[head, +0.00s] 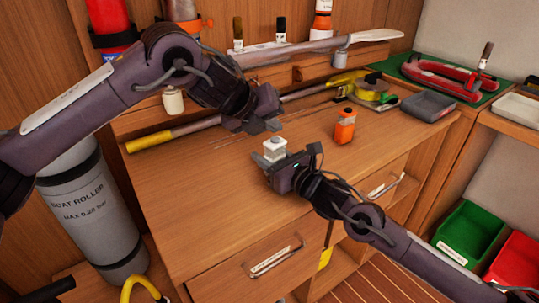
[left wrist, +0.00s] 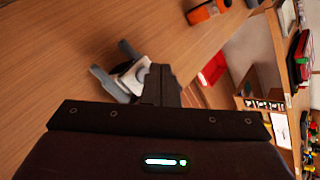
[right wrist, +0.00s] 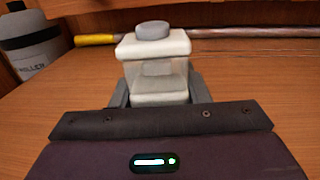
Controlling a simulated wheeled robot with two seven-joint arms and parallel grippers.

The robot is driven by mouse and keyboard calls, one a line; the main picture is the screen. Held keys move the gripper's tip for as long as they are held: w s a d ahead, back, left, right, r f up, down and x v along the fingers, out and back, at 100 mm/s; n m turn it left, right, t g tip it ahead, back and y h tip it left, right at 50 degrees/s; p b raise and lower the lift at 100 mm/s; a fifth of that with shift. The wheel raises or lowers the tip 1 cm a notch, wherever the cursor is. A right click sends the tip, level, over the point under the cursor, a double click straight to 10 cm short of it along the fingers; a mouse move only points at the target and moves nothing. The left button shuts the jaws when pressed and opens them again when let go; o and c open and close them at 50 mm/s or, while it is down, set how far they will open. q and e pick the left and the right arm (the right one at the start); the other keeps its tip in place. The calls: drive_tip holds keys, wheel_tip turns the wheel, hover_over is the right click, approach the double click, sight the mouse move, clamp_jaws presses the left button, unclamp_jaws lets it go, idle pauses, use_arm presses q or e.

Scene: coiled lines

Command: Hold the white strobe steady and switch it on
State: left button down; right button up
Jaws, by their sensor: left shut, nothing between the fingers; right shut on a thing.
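The white strobe (head: 274,147) is a small white block with a grey round cap on top. It stands upright in my right gripper (head: 274,161), above the workbench. In the right wrist view, the strobe (right wrist: 152,52) fills the centre between the grey fingers (right wrist: 158,92), cap uppermost. My left gripper (head: 270,126) is shut and empty, just above and behind the strobe in the head view. In the left wrist view, its dark closed fingers (left wrist: 161,84) partly cover the strobe (left wrist: 133,74). I cannot tell whether they touch the cap. No light shows on the strobe.
An orange strobe-like item (head: 344,127) stands on the workbench (head: 190,210) to the right. A yellow-ended pole (head: 170,135) lies along the back. The bench's front left is clear.

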sight(272, 144)
use_arm(q)
drive_tip(key=shift+r, duration=2.9)
use_arm(e)
drive_tip(key=o, duration=1.1)
